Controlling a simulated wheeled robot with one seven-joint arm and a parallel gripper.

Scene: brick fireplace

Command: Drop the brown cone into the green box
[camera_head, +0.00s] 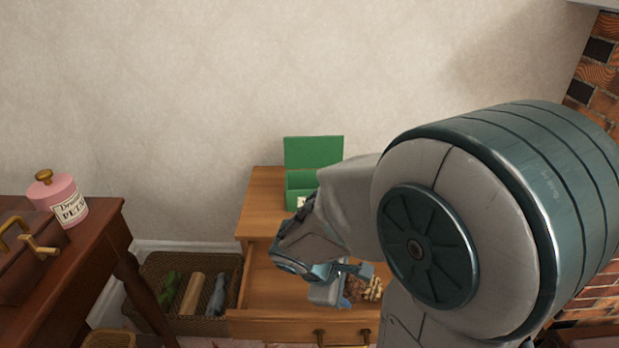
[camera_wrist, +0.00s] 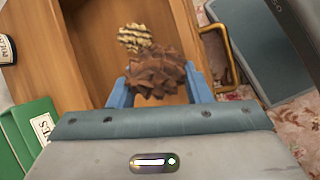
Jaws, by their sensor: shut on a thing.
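My gripper (camera_wrist: 158,92) is shut on the brown cone (camera_wrist: 156,74), a dark pine cone held between its two blue fingers. In the head view the brown cone (camera_head: 353,290) shows partly behind my gripper (camera_head: 345,280), over the open drawer. The green box (camera_head: 313,152) stands on top of the wooden cabinet at the back, its lid up. In the wrist view the green box (camera_wrist: 30,130) is at the lower left, with a white label on it. The inside of the box is mostly hidden.
A second, pale-striped cone (camera_wrist: 134,37) lies in the open wooden drawer (camera_head: 262,292). A dark table (camera_head: 95,225) at left carries a pink jar (camera_head: 62,200). A wicker basket (camera_head: 150,272) with several items stands on the floor between the table and the cabinet.

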